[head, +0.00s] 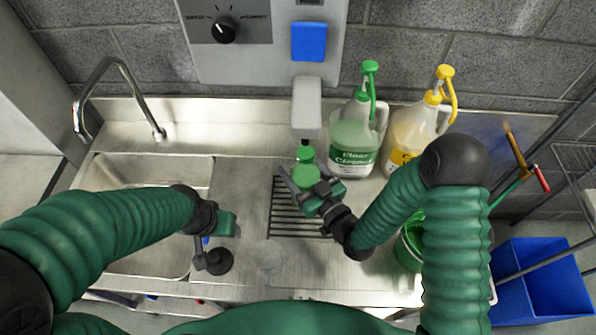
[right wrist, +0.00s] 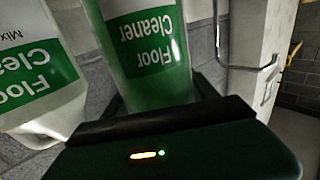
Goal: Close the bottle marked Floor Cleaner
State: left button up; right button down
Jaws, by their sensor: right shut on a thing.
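A small bottle of green liquid (head: 306,177) stands upright over the black grate, under the grey dispenser spout. Its top is green; I cannot tell whether a cap is seated there. In the right wrist view the bottle (right wrist: 150,50) shows its Floor Cleaner label, upside down, between the fingers. My right gripper (head: 313,192) is shut on this bottle from the front right. My left gripper (head: 222,240) is over the sink's right edge, apart from the bottle. A dark round piece (head: 220,262) shows at it; I cannot tell whether it is held.
A large Floor Cleaner jug (head: 352,145) with a green pump stands behind right, beside a yellow-pumped jug (head: 408,135). The dispenser spout (head: 306,105) hangs just above the bottle. A sink (head: 150,172) is left, a green bucket (head: 408,252) right. The counter front is mostly clear.

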jog(key=shift+r, duration=0.1)
jog(key=f, duration=0.2)
jog(key=w+f, duration=0.1)
jog(key=shift+a+f+p, duration=0.15)
jog(key=shift+f+p, duration=0.15)
jog(key=shift+f, duration=0.05)
jog(key=shift+s, duration=0.1)
jog(key=shift+f, duration=0.1)
jog(key=shift+c, duration=1.2)
grip_release()
